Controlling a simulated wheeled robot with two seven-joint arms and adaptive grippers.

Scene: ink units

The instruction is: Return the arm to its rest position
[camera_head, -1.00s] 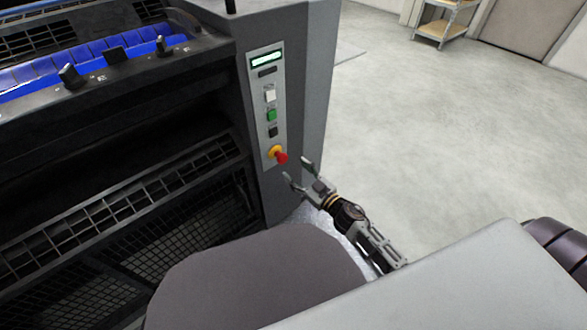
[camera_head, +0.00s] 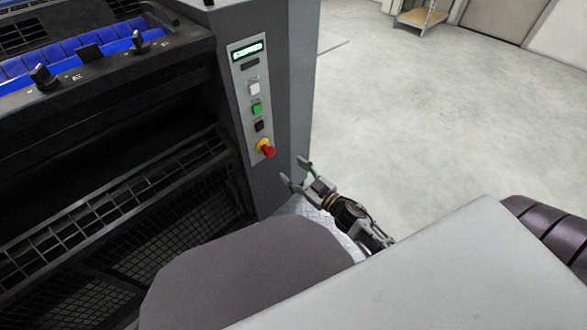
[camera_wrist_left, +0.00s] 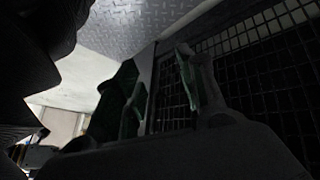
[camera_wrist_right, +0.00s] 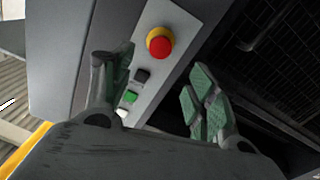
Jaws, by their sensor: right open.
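My right gripper (camera_head: 294,174) is open and empty in the head view, just right of and below the machine's control panel (camera_head: 244,77). In the right wrist view its two green-padded fingers (camera_wrist_right: 160,100) stand wide apart, with the panel behind them. The panel carries a red and yellow emergency stop (camera_head: 265,149), which also shows in the right wrist view (camera_wrist_right: 159,43), and a green button (camera_head: 257,109). My left gripper (camera_wrist_left: 160,95) shows only in the left wrist view, dark, with its fingers apart and nothing visible between them.
The dark printing machine (camera_head: 110,150) fills the left side, with blue ink units (camera_head: 90,48) on top. A wire mesh guard (camera_wrist_left: 270,75) and metal tread plate (camera_wrist_left: 135,30) lie close to my left gripper. Open grey floor (camera_head: 430,110) stretches right, with a shelf (camera_head: 422,18) far back.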

